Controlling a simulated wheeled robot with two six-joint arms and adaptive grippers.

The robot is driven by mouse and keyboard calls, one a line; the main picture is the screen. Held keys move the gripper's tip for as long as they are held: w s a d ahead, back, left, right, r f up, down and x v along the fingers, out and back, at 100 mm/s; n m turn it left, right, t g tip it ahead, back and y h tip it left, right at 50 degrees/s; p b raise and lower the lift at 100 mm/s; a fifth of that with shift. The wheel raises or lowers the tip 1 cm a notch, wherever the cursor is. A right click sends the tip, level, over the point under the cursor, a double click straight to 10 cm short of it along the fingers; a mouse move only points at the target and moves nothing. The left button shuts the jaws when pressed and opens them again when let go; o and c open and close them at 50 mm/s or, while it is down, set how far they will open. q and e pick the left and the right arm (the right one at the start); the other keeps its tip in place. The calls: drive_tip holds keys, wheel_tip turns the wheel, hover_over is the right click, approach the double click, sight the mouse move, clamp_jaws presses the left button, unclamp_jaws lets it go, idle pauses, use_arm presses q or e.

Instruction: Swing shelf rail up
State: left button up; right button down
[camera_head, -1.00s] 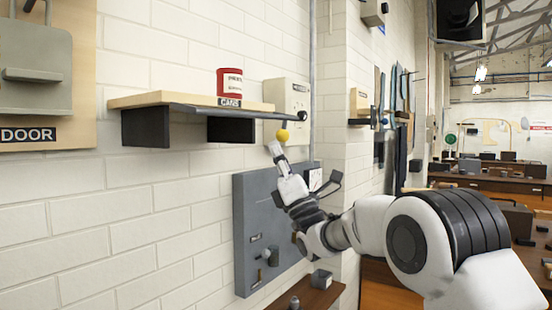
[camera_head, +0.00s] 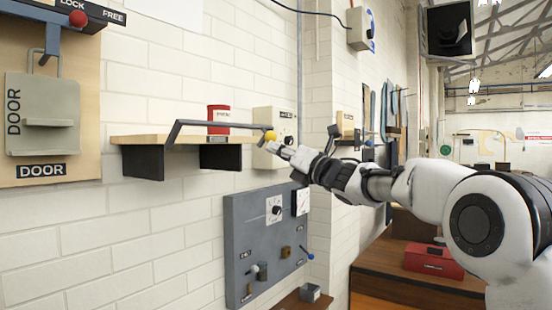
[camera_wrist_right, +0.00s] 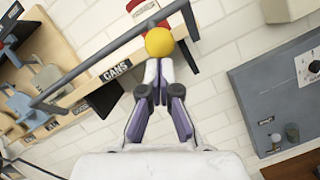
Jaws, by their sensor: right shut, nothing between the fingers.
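The shelf rail (camera_head: 215,124) is a thin dark grey bar in front of the wooden shelf (camera_head: 145,140). It now stands above the shelf's front edge and crosses before the red can (camera_head: 218,113). A yellow knob (camera_head: 270,136) sits at its right end. My right gripper (camera_head: 272,147) is shut and empty just under the knob. In the right wrist view, the closed fingertips (camera_wrist_right: 158,68) meet the underside of the yellow knob (camera_wrist_right: 159,41), and the rail (camera_wrist_right: 105,62) runs diagonally behind it. My left gripper is not in view.
A pale wall box (camera_head: 275,122) is close behind the knob. Below hangs a grey panel (camera_head: 240,235) with dials and knobs. At left is a wooden board with a door lever (camera_head: 52,50).

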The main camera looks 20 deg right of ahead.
drive_tip(key=shift+r, duration=0.9)
drive_tip(key=shift+a+r+p, duration=0.1)
drive_tip(key=shift+r+p, duration=0.3)
drive_tip(key=shift+r, duration=0.45)
drive_tip(key=r, duration=0.1)
drive_tip(key=w+r+p, duration=0.1)
drive_tip(key=a+r+p, duration=0.1)
drive_tip(key=shift+w+r, duration=0.2)
drive_tip(key=shift+r, duration=0.15)
